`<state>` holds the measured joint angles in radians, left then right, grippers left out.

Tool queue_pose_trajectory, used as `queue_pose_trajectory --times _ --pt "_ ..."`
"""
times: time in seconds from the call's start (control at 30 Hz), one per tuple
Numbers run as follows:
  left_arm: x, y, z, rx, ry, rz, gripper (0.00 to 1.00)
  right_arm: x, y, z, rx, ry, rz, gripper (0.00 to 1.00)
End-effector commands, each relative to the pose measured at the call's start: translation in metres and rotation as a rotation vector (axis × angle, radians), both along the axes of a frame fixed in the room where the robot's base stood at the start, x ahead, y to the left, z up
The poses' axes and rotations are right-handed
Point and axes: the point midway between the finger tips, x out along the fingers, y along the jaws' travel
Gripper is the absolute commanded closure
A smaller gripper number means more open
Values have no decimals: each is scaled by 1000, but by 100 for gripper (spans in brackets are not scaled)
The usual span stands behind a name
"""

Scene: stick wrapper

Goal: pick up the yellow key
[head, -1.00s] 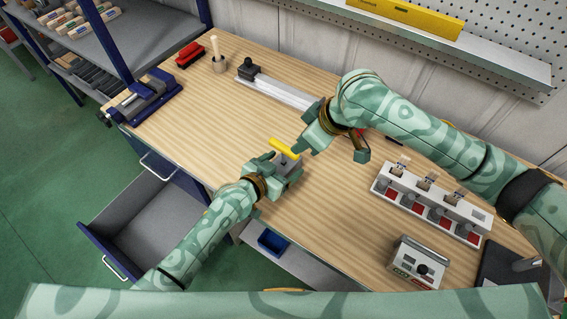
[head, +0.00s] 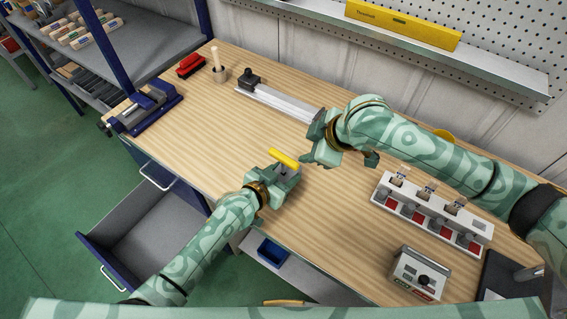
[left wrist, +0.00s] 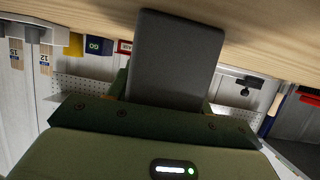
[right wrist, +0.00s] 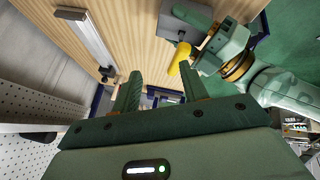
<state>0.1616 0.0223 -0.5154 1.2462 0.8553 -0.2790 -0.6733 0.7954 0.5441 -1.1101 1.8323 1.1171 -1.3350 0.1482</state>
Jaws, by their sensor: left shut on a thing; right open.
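The yellow piece (head: 284,158), a short rounded bar that I take for the yellow key, sits at a dark grey block (head: 286,172) in my left gripper (head: 280,178). It also shows in the right wrist view (right wrist: 178,58), by the grey block (right wrist: 180,26). My left gripper is shut on this block, which fills the left wrist view between the fingers (left wrist: 175,60). My right gripper (head: 312,152) is open and empty, just right of the yellow piece. In the right wrist view its fingers (right wrist: 160,85) are apart, with the yellow piece beyond the right finger.
A grey rail (head: 280,102) lies behind the grippers. A switch panel (head: 432,212) and a control box (head: 419,274) stand at right. A blue vise (head: 145,108) is at left, above an open drawer (head: 150,220). Another yellow object (head: 445,134) is partly hidden behind my right arm.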

Motion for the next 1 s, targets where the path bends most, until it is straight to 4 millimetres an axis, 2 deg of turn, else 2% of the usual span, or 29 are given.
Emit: queue_pose_trajectory --times 0.17,0.3,0.47,0.6,0.7,0.83,1.0 --pt "0 0 0 1 1 0 79 13 -18 -8 -221 -412 405 56" --pt "0 0 0 1 1 0 79 13 -27 -9 -454 -756 761 56" --pt "0 0 -1 1 1 0 79 -2 -31 -9 -752 -1138 1166 56" --pt "0 0 -1 1 1 0 79 -22 -31 -11 -977 -1412 1451 56" --pt "0 0 -1 1 1 0 79 -34 -31 -12 -1093 -1556 1588 56" --pt "0 0 -1 1 1 0 79 -44 -29 -14 -1179 -1664 1685 56" --pt "0 0 -1 1 1 0 79 -33 -9 -23 -1205 -1701 1713 56"
